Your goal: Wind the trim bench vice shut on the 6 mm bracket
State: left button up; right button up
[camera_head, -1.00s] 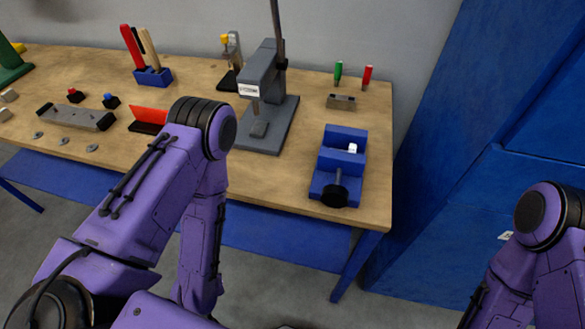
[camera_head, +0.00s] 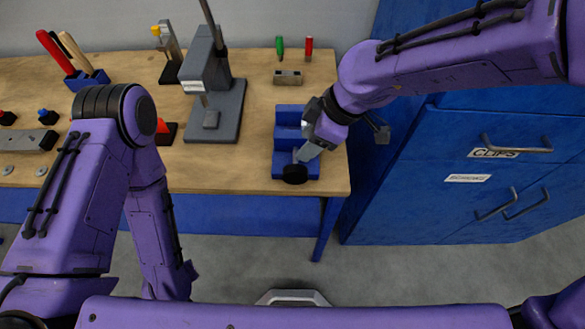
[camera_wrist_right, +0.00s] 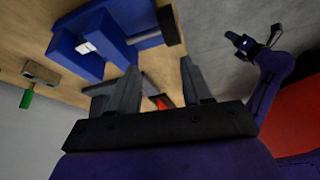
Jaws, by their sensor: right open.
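The blue bench vice (camera_head: 288,112) sits at the right end of the wooden bench, partly covered by my right gripper. Its black round handle end (camera_head: 295,174) faces the front edge. In the right wrist view the vice (camera_wrist_right: 110,35) shows at upper left, with a small pale piece (camera_wrist_right: 85,47), perhaps the bracket, at its jaws and the dark handle (camera_wrist_right: 168,25) to the right. My right gripper (camera_head: 308,153) is over the vice's right front side, close to the handle. Its fingers (camera_wrist_right: 162,85) are apart with nothing between them. A dark arm end in the wrist view, seemingly my left gripper (camera_wrist_right: 240,42), is too small to read.
A grey arbor press (camera_head: 215,100) stands left of the vice. A small drilled block (camera_head: 288,77) and green (camera_head: 280,48) and red (camera_head: 309,48) tools are behind it. Blue drawers (camera_head: 470,170) stand right of the bench. Bare bench lies between press and vice.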

aim_at(296, 168)
jog(key=a+f, duration=0.1)
jog(key=f, duration=0.2)
jog(key=s+a+f+n, duration=0.1)
jog(key=f, duration=0.3)
jog(key=a+f+n+g+p, duration=0.1)
jog(key=f, duration=0.2)
jog(key=shift+s+a+f, duration=0.15)
jog(key=shift+a, duration=0.1)
jog(key=shift+c, duration=0.3)
grip_shut()
